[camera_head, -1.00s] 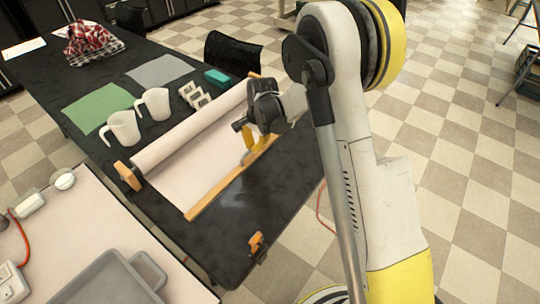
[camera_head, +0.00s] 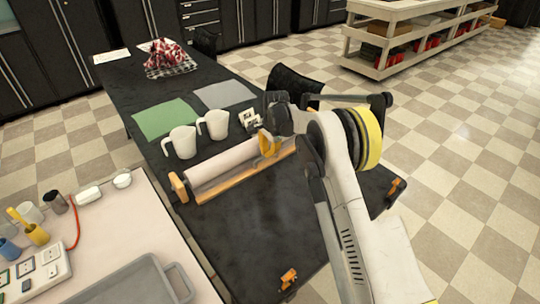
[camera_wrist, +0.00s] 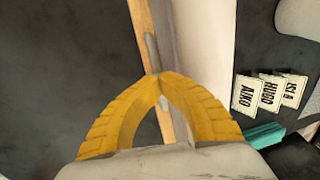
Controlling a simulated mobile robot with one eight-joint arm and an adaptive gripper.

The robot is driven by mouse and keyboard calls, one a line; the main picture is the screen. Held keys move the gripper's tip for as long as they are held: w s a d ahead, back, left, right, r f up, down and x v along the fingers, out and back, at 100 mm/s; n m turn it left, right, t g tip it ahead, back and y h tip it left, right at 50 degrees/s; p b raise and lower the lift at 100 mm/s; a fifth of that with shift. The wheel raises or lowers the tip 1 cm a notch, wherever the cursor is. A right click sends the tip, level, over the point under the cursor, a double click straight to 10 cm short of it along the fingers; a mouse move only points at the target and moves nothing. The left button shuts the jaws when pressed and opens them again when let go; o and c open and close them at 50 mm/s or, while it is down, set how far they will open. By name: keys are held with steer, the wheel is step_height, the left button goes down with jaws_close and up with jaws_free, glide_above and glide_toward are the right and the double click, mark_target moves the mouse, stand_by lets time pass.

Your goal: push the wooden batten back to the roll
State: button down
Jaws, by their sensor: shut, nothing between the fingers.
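The pale roll (camera_head: 224,160) lies across the black table between wooden end blocks. The wooden batten (camera_head: 238,181) lies along the roll's near side, close against it, with almost no paper between them. I cannot tell whether they touch. My gripper (camera_head: 266,154) is at the far part of the batten, its yellow fingers down at it. In the wrist view my gripper (camera_wrist: 157,75) has its fingertips together over the batten (camera_wrist: 142,22), holding nothing. The roll (camera_wrist: 207,38) shows just right of the batten there. The finger bodies hide part of the batten.
Two white mugs (camera_head: 182,142) stand behind the roll, near green (camera_head: 165,117) and grey (camera_head: 224,94) sheets. Name cards (camera_wrist: 268,93) and a teal block (camera_wrist: 266,137) lie beyond the roll. Orange clamps (camera_head: 288,278) sit at the table edge. The black tabletop before the batten is clear.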

steer(key=c, duration=1.5)
jaws_free()
steer(key=shift+w+a+f, duration=0.1)
steer(key=s+d, duration=0.6)
steer(key=s, duration=0.2)
steer(key=s+d, duration=0.5)
steer(key=s, duration=0.3)
steer(key=s+d+b, duration=0.1)
steer(key=s+d, duration=0.5)
steer(key=s, duration=0.2)
steer(key=shift+d, duration=0.3)
step_height(320, 180, up, 3)
steer(key=shift+s+r+p, duration=0.1)
steer(key=shift+s+p, duration=0.05)
steer(key=shift+p, duration=0.5)
steer(key=shift+s+d+r, duration=0.1)
steer(key=shift+d+r, duration=0.05)
steer(key=shift+r, duration=0.5)
